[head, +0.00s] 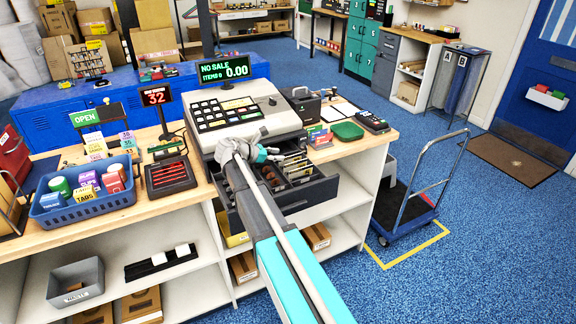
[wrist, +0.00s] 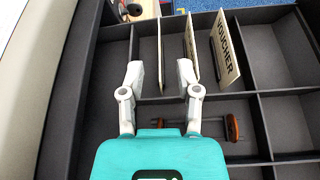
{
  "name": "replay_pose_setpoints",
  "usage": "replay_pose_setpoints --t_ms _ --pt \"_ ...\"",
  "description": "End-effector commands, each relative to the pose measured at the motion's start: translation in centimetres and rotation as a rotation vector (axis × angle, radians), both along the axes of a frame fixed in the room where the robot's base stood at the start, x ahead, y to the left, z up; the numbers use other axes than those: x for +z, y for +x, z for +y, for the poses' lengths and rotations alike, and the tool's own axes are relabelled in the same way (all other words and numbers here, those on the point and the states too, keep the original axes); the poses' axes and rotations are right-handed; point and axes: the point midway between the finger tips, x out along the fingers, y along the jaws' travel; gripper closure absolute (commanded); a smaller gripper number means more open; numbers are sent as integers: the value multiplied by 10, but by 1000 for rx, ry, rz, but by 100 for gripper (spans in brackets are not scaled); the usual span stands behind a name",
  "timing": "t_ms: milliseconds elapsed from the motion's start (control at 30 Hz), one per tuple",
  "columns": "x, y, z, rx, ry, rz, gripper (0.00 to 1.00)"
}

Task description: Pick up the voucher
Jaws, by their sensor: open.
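The voucher (wrist: 225,48) is a cream card lettered "VOUCHER", standing upright in a back compartment of the open cash drawer (wrist: 111,58). The drawer also shows in the head view (head: 310,196), pulled out below the register. My gripper (wrist: 160,76) is over the drawer, its two pale fingers apart and nothing held between them. The voucher is ahead and to the right of the fingertips, apart from them. In the head view my gripper (head: 272,154) reaches over the drawer, and I cannot make out the voucher's lettering there.
Two more upright cards stand left of the voucher, a middle one (wrist: 191,45) and a left one (wrist: 160,45). Thin dividers split the drawer. The register (head: 240,115) stands behind it.

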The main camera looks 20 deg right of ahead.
Motion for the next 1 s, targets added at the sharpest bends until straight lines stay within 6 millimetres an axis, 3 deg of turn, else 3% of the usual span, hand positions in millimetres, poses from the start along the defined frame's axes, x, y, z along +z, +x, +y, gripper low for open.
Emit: replay_pose_setpoints --t_ms 567,1000 --pt "-5 1 -8 1 0 1 57" --pt "-26 6 -46 1 0 0 57"
